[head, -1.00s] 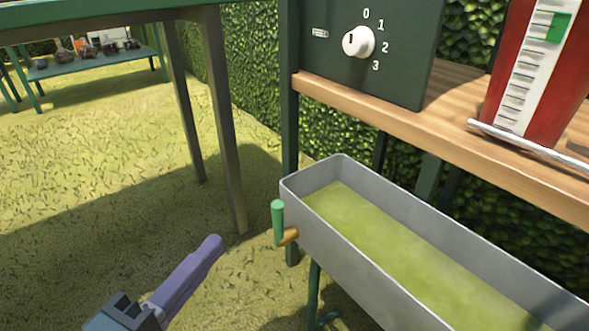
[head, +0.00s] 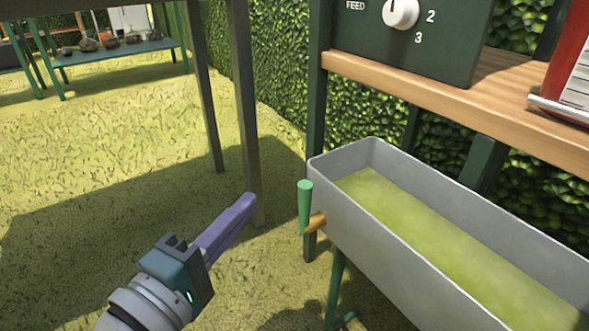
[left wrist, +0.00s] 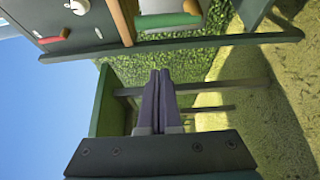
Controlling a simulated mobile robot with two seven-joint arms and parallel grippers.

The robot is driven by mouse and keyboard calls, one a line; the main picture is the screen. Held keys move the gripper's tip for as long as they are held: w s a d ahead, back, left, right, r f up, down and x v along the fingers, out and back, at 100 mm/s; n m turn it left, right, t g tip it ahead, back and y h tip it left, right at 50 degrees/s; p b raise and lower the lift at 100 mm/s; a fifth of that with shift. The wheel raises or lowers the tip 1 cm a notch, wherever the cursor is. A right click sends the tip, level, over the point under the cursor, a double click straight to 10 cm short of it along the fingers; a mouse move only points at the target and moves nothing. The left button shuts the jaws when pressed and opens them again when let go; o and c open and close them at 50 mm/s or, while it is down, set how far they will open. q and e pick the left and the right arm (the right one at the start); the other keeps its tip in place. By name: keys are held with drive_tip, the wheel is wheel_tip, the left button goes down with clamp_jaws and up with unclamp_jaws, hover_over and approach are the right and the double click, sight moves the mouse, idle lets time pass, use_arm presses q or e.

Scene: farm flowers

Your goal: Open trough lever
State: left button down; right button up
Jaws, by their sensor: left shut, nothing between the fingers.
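The grey trough (head: 345,205) holds green liquid and stands at the right in the head view. Its green lever (head: 305,207) stands upright at the trough's near left end, on a brass-coloured fitting (head: 316,222). My left gripper (head: 250,200) has purple fingers and is shut and empty, to the left of the lever and apart from it. In the left wrist view the closed fingers (left wrist: 159,78) point at the hedge, and the trough lever cannot be made out. My right gripper is not in view.
A dark green panel with a white FEED knob (head: 400,13) stands on a wooden shelf (head: 420,88) above the trough. A red gauge (head: 572,75) stands on the shelf at right. Table legs (head: 243,110) stand behind my left gripper. Open grass (head: 90,150) lies to the left.

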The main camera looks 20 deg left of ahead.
use_arm(q)
drive_tip(key=w+d+b, duration=0.1)
drive_tip(key=d, duration=0.1)
drive_tip(key=w+d, duration=0.2)
drive_tip(key=shift+w+d+b, duration=0.15)
drive_tip(key=shift+b, duration=0.25)
drive_tip(key=shift+f, duration=0.1)
